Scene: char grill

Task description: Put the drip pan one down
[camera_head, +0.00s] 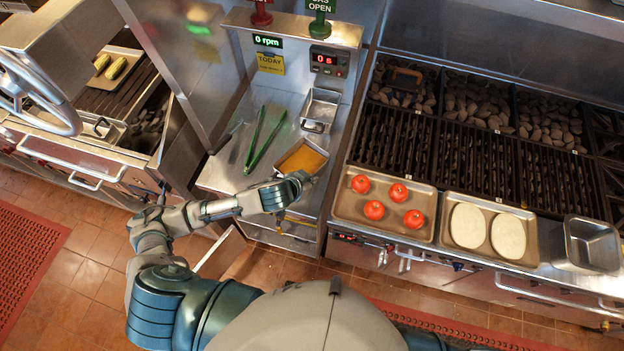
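A small metal pan with orange-yellow liquid (303,158), which looks like the drip pan, is over the steel counter (232,170) left of the grill. My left gripper (300,178) is at the pan's near edge, overlapping it in the view. The fingers are small and partly hidden, so I cannot tell whether they are closed on the rim. I also cannot tell whether the pan rests on the counter. An empty metal pan (321,106) stands behind it. My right gripper is not in view.
Green tongs (262,142) lie on the counter left of the pan. To the right are a tray of tomatoes (342,210), a tray with two white ovals (452,236) and an empty steel pan (590,245). The grill grates (478,160) lie behind. Bare counter shows around the tongs.

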